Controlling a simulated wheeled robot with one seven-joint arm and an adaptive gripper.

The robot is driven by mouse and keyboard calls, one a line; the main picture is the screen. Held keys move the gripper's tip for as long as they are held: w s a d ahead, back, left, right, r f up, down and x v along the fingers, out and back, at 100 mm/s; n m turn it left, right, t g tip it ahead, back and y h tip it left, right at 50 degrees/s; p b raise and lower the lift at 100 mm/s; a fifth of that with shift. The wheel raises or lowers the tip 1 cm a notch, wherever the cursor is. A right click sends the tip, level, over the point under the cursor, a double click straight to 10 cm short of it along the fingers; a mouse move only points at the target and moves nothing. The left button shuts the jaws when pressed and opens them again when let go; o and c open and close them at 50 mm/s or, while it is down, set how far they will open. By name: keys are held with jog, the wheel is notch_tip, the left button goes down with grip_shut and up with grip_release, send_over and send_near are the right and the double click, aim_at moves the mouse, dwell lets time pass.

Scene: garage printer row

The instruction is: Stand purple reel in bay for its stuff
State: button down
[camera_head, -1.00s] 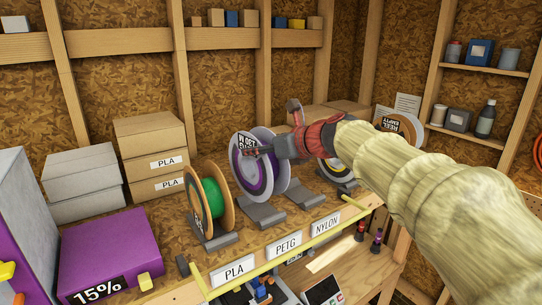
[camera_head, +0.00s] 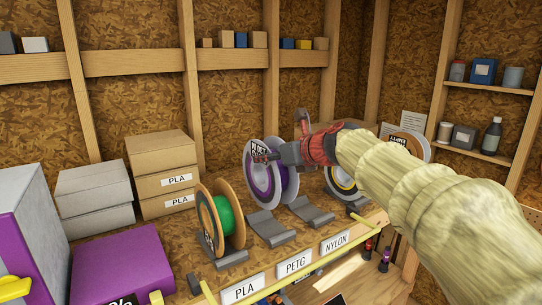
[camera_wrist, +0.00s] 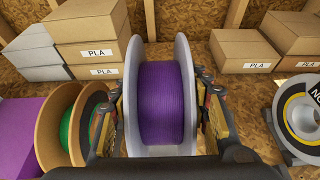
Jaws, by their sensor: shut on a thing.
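The purple reel (camera_head: 263,178), purple filament between pale flanges, is upright in my gripper (camera_head: 283,155). In the wrist view the purple reel (camera_wrist: 160,100) sits between the two jaws (camera_wrist: 160,115), one on each side. The head view shows it behind and above two empty grey cradles, the nearer-left one (camera_head: 270,229) and the one to its right (camera_head: 311,211), apart from both. The lettering on its flange is too small to read surely. The shelf-edge labels read PLA (camera_head: 244,289), PETG (camera_head: 293,264) and NYLON (camera_head: 335,241).
A green reel (camera_head: 226,215) stands in the left cradle. A yellow-ringed reel (camera_head: 342,180) stands at the right, partly behind my arm. Stacked PLA boxes (camera_head: 165,180) and a purple box (camera_head: 125,265) are left. A yellow rail (camera_head: 325,262) runs along the front edge.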

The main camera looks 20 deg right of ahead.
jog(key=shift+f+b, duration=1.6)
jog(key=shift+f, duration=0.65)
jog(key=shift+f, duration=0.1)
jog(key=shift+f+b, duration=0.8)
jog(key=shift+f, duration=0.4)
jog(key=shift+f+b, duration=0.4)
jog(key=shift+f, duration=0.55)
dwell(0.3)
jog(key=c, duration=1)
grip_release()
jog(key=shift+o, duration=0.8)
jog(key=shift+s, duration=0.1)
jog(key=shift+o, duration=0.4)
jog(key=shift+f, duration=0.15)
jog(key=o, duration=0.5)
jog(key=shift+o, duration=0.2)
